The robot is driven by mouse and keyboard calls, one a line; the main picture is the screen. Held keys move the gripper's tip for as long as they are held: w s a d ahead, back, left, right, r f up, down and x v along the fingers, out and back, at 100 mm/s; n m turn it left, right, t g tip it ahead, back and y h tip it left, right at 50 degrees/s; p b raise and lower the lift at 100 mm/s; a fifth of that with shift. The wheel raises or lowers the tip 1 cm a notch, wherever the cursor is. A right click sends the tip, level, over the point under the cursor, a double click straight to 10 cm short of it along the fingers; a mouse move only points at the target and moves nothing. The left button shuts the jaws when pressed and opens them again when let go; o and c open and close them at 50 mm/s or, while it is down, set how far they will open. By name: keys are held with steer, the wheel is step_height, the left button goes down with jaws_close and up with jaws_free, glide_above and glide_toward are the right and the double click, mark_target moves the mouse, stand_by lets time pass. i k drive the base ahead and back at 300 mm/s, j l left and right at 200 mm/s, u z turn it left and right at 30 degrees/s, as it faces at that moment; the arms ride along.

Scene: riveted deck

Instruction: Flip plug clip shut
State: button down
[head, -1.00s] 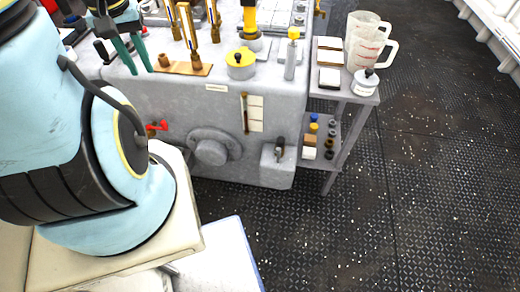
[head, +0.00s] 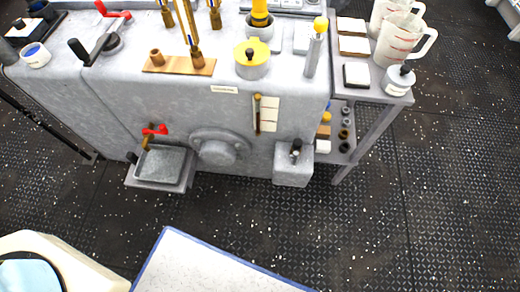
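No part in view is clearly marked as the plug clip. A small grey block (head: 293,165) at the lower right front of the big grey machine carries a dark upright fitting (head: 295,148), which may be the plug and clip; it is too small to tell whether it is open or shut. A dipstick-like rod (head: 257,115) hangs beside white labels on the machine's front. A red-handled tap (head: 155,131) is above an open grey tray (head: 163,165). My gripper is out of view.
The grey machine (head: 110,95) spans the upper left and middle. A yellow-lidded pot (head: 251,62) and a brass fitting plate (head: 180,65) are on top. A side shelf (head: 372,88) holds white jugs (head: 405,38). The dark floor (head: 430,190) is clear at the right.

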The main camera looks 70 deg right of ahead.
mark_target(296, 154)
steer(key=k+l, duration=0.1)
steer(key=k, duration=0.6)
steer(key=k+l, duration=0.1)
steer(key=k, duration=0.55)
